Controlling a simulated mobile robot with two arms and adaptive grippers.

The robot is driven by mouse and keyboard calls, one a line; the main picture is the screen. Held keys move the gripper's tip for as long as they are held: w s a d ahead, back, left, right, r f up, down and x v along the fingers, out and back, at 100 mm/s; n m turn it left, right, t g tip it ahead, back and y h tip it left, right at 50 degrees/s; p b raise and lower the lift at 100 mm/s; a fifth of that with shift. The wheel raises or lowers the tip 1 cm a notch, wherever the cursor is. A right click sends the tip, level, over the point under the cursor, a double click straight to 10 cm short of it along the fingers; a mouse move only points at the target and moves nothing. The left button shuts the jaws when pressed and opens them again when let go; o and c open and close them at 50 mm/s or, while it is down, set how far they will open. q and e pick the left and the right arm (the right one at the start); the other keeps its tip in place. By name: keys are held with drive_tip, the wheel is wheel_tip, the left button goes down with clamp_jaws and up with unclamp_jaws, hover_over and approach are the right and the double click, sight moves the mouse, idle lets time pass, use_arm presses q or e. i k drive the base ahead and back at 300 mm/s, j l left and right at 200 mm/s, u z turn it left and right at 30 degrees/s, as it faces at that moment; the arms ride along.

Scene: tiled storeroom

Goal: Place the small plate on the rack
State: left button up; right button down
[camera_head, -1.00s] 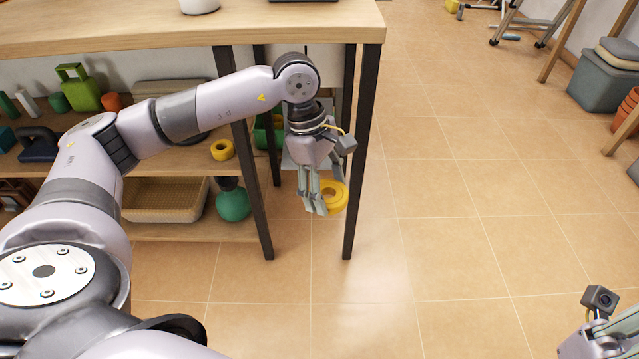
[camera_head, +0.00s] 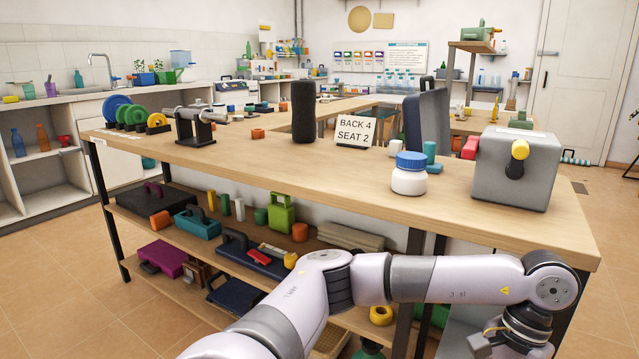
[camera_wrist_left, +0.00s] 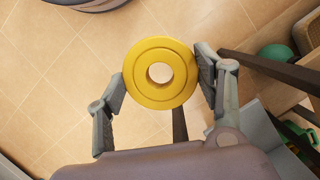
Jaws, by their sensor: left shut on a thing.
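My left gripper (camera_wrist_left: 162,76) is shut on the small plate (camera_wrist_left: 180,74), a yellow disc with a round hole. Its fingers hold opposite edges of the disc, above the floor in the left wrist view. In the head view the left wrist is at the bottom right and the plate is out of frame. On the far left of the workbench, a blue disc (camera_head: 116,106), a green disc (camera_head: 135,116) and a yellow disc (camera_head: 157,120) stand upright in a row. A black stand with a grey bar (camera_head: 195,126) is beside them. Which part is the rack is unclear.
The wooden workbench (camera_head: 300,165) carries a black cylinder (camera_head: 303,111), a sign (camera_head: 355,132), a blue-lidded white jar (camera_head: 409,176) and a grey box (camera_head: 515,170). Tools and containers fill its lower shelves. The bench top's front left is clear.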

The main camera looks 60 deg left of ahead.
sight(330, 164)
drive_tip(key=i+u, duration=0.1)
drive_tip(key=u, duration=0.4)
drive_tip(key=i+u, duration=0.1)
drive_tip(key=u, duration=0.35)
drive_tip(key=i+l+u, duration=0.1)
drive_tip(key=u, duration=0.4)
